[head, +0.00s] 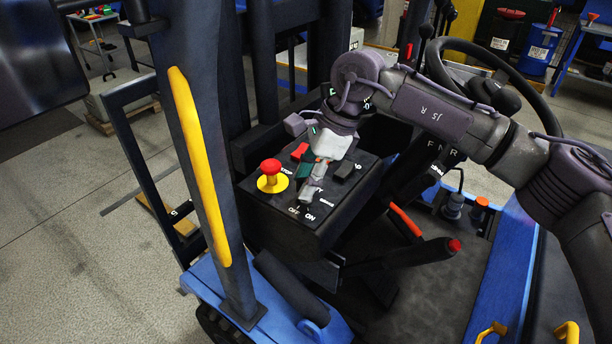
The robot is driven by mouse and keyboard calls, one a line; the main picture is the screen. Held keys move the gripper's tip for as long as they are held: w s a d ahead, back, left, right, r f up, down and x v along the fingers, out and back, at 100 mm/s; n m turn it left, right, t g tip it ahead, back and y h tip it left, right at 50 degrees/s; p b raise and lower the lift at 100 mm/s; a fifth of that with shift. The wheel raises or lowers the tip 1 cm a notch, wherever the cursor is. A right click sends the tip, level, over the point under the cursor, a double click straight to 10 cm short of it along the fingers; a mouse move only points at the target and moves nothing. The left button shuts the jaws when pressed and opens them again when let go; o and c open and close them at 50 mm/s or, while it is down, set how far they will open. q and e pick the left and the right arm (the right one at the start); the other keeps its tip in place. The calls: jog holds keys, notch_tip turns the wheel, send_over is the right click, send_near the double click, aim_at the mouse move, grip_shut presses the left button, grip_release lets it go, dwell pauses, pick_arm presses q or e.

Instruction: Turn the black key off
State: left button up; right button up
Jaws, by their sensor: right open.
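The control panel (262,206) is a black box on the forklift, with a red stop button (270,168) on a yellow base. OFF and ON labels are printed near its front edge. My right gripper (311,186) reaches down over the panel from the upper right, its fingers open just above these labels. The black key cannot be made out; the fingers cover the spot behind the labels. I cannot tell whether they touch it or how it is turned. My left gripper is not in view.
A red switch (299,151), a green switch (304,171) and a black switch (345,170) sit close around the fingers. The steering wheel (500,62) is behind my right arm. A red-tipped lever (425,252) is right of the panel.

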grip_shut()
jog(key=shift+n+g+b, duration=0.3)
jog(key=shift+n+b, duration=0.55)
jog(key=shift+n, duration=0.15)
jog(key=shift+a+n+g+h+b, duration=0.1)
jog(key=shift+n+g+h+b, duration=0.3)
jog(key=shift+n, duration=0.4)
jog(key=shift+n+g+b, duration=0.3)
jog(key=shift+n+b, duration=0.05)
jog(key=shift+n, duration=0.85)
jog(key=shift+r+n+g+h, duration=0.1)
jog(key=shift+n+g+h, duration=0.4)
jog(key=shift+n, duration=0.9)
grip_release()
